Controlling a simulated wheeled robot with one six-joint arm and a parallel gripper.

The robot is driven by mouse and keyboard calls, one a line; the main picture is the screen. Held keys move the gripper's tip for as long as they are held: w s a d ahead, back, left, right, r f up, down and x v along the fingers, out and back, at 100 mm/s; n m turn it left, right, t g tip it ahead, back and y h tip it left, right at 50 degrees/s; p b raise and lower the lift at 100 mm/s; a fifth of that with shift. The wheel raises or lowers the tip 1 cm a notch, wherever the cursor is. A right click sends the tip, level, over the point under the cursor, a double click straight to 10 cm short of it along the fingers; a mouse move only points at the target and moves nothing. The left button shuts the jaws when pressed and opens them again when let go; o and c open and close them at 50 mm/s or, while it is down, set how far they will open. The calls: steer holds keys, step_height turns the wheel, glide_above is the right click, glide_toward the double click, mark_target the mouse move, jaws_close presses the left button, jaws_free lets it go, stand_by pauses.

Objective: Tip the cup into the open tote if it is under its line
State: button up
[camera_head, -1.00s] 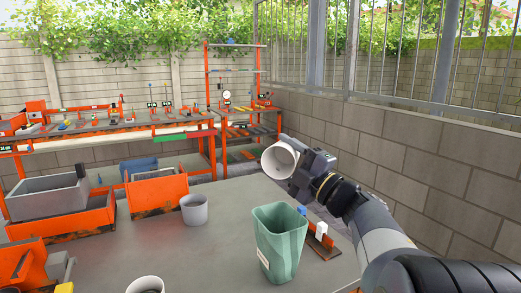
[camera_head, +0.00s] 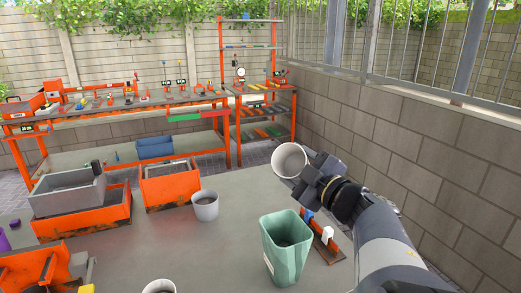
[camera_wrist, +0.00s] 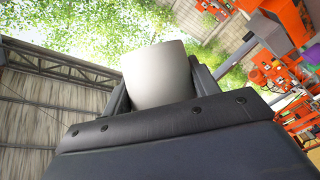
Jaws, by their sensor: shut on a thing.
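My gripper (camera_head: 314,168) is shut on a pale cup (camera_head: 290,160) and holds it above the right side of the grey table. The cup lies tilted, its mouth toward the head camera; its inside looks pale, and I see no line or contents. In the wrist view the plain outside of the cup (camera_wrist: 158,75) sits between the jaws. An open grey tote (camera_head: 70,194) sits at the left with an orange bin. An open green container (camera_head: 284,252) stands below my gripper, with something dark inside. I cannot tell which is the tote meant.
A grey cup (camera_head: 205,206) with dark contents stands mid-table. Another cup (camera_head: 160,287) is cut off at the front edge. An orange bin (camera_head: 170,192) is behind. A small orange rack (camera_head: 322,238) stands right of the green container. A block wall (camera_head: 400,150) runs along the right.

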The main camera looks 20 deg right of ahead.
mark_target(298, 150)
steer(key=shift+w+d+r+m+g+p, duration=0.15)
steer(key=shift+r+m+g+p, duration=0.55)
steer(key=shift+p, duration=1.9)
steer(key=shift+w+d+r+m+g+p, duration=0.2)
steer(key=shift+m+g+p, duration=0.6)
steer(key=shift+p, duration=1.85)
steer(key=shift+w+d+r+m+g+p, duration=0.15)
steer(key=shift+r+m+g+p, duration=0.25)
steer(key=shift+m+p, duration=1.45)
steer(key=p, duration=0.3)
steer(key=g+p, duration=0.1)
steer(key=p, duration=0.3)
steer(key=shift+w+d+r+p, duration=0.2)
steer(key=shift+d+p, duration=0.05)
steer(key=shift+p, duration=0.05)
steer(key=shift+w+d+f+b, duration=0.1)
steer(key=shift+f+b, duration=0.2)
steer(key=shift+b, duration=0.05)
steer(key=shift+w+d+r+m+g+y, duration=0.1)
steer(key=shift+w+m+g+y, duration=0.05)
steer(key=shift+m+g+y, duration=0.35)
steer(key=w+a+f+m+h+b, duration=0.1)
steer(key=w+a+f+b, duration=0.3)
steer(key=a+f, duration=0.9)
steer(key=shift+w+a, duration=0.75)
steer(key=shift+w, duration=0.25)
